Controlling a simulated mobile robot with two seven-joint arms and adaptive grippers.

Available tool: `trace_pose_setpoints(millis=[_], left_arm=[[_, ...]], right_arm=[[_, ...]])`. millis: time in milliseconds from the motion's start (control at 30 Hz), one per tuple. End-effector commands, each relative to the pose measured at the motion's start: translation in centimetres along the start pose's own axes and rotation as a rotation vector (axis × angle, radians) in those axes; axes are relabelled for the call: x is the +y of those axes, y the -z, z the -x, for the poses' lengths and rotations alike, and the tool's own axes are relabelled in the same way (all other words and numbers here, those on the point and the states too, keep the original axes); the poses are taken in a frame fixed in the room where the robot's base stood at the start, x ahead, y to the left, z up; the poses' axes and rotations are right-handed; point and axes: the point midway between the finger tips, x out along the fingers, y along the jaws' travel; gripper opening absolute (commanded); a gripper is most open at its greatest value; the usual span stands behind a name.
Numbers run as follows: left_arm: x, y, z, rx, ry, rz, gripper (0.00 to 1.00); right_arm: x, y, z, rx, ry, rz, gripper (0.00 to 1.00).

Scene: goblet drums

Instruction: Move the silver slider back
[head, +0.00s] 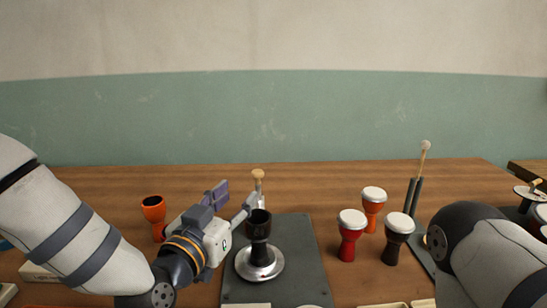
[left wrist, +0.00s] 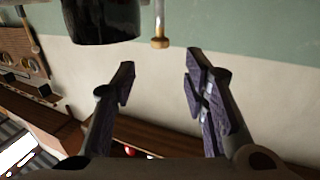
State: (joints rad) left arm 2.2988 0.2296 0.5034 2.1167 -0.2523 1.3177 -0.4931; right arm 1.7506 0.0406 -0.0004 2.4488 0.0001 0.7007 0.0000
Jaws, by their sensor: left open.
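The silver slider (head: 260,264) is a round shiny disc on a dark grey plate (head: 300,248). A black goblet drum shell (head: 259,226) stands upright on it. My left gripper (head: 232,201) is open and empty, just left of and behind the shell's upper part, above the slider. In the left wrist view my open left gripper (left wrist: 160,77) has both fingers spread, with the dark shell (left wrist: 105,20) at the top edge. I cannot tell whether a finger touches the shell. My right gripper is out of view.
A wooden-headed stick (head: 258,178) stands behind the shell. An orange shell (head: 154,214) is at left. White-topped red (head: 350,238), orange (head: 373,205) and dark (head: 396,240) drums stand to the right. Wooden table space is free at the back.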

Motion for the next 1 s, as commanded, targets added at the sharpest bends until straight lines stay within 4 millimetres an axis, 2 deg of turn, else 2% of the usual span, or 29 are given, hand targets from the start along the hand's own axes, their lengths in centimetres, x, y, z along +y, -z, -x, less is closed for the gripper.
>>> trace_pose_setpoints(millis=[67,167,400,600,733,967,1000], left_arm=[[0.0,-0.1,-0.2,-0.002,0.0,0.001,0.41],[0.0,-0.3,-1.5,-0.004,0.001,0.001,0.41],[0.0,-0.8,-7.6,-0.009,0.001,0.003,0.41],[0.0,-0.6,-11.2,-0.008,0.0,0.003,0.41],[0.0,-0.3,-12.0,-0.005,-0.001,0.002,0.41],[0.0,-0.1,-12.1,-0.003,0.0,0.001,0.41],[0.0,-0.1,-12.1,-0.003,0.0,0.001,0.32]], right_arm=[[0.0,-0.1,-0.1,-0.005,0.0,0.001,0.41],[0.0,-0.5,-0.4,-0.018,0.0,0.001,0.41],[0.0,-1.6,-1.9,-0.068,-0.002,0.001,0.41],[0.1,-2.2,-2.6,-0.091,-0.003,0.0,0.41],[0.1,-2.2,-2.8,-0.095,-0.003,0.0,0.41],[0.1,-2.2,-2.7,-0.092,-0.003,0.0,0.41],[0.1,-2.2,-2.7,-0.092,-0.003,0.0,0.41]])
